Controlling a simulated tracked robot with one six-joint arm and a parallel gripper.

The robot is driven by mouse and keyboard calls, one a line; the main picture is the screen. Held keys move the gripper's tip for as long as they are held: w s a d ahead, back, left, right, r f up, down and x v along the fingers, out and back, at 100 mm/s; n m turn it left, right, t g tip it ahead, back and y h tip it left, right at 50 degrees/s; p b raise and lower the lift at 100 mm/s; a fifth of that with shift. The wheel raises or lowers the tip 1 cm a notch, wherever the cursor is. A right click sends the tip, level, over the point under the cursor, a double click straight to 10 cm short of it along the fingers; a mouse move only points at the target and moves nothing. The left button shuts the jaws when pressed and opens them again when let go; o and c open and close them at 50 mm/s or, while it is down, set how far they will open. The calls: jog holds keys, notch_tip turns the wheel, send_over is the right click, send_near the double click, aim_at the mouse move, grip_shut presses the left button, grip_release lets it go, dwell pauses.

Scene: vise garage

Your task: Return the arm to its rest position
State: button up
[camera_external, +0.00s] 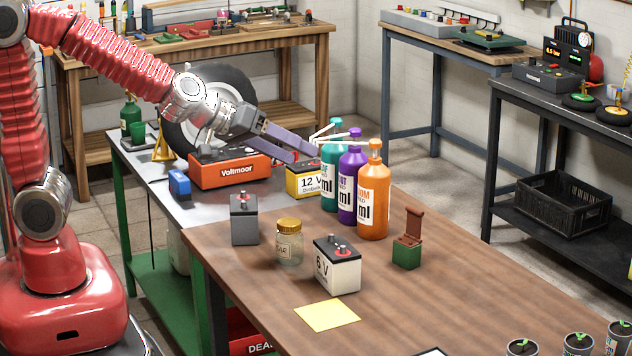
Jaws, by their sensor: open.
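My red arm comes in from the left and reaches over the back of the workbench. My gripper (308,154) is open, its two long grey-violet fingers pointing right and down. The fingertips are above or in front of the yellow 12 V battery (306,182), close to the teal bottle (331,190). I cannot tell whether they touch either one. Nothing shows between the fingers. The orange Voltmoor box (230,172) stands just below my wrist.
Purple (349,190) and orange (373,205) bottles stand right of the teal one. A grey battery (244,220), a jar (289,245), a 6 V battery (337,265) and a green box (407,252) stand nearer. A yellow sheet (327,315) lies in front.

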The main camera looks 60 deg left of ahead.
jog(key=s+a+m+g+y, duration=0.1)
jog(key=s+a+g, duration=0.2)
jog(key=s+a, duration=0.4)
jog(key=s+a+m+g+y, duration=0.1)
jog(key=s+a, duration=0.6)
jog(key=s, duration=0.9)
jog(key=shift+a+f+m+g, duration=0.4)
jog(key=shift+m+g, duration=0.4)
jog(key=shift+g, duration=0.2)
